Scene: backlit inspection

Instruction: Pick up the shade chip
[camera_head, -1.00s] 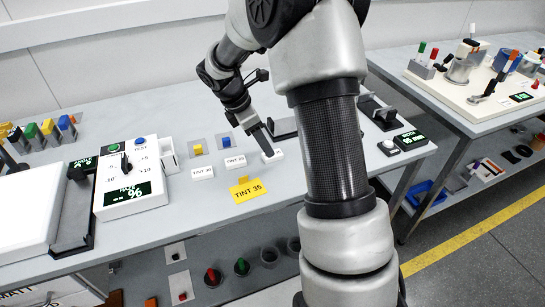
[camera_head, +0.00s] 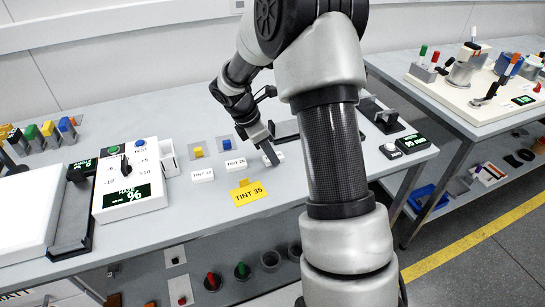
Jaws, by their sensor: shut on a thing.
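My gripper (camera_head: 272,158) is low at the middle of the table, pointing down beside a small white block (camera_head: 280,156) that it partly covers. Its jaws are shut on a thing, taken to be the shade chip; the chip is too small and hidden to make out. Two grey squares to the left bear a yellow block (camera_head: 198,152) and a blue block (camera_head: 227,144). In front of them are white blocks marked TINT (camera_head: 202,175) (camera_head: 236,164). A yellow card reading TINT 35 (camera_head: 249,196) stands at the table's front.
A dark flat plate (camera_head: 286,130) lies behind my gripper, and a black stand (camera_head: 388,122) is to the right. My arm hides part of the table.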

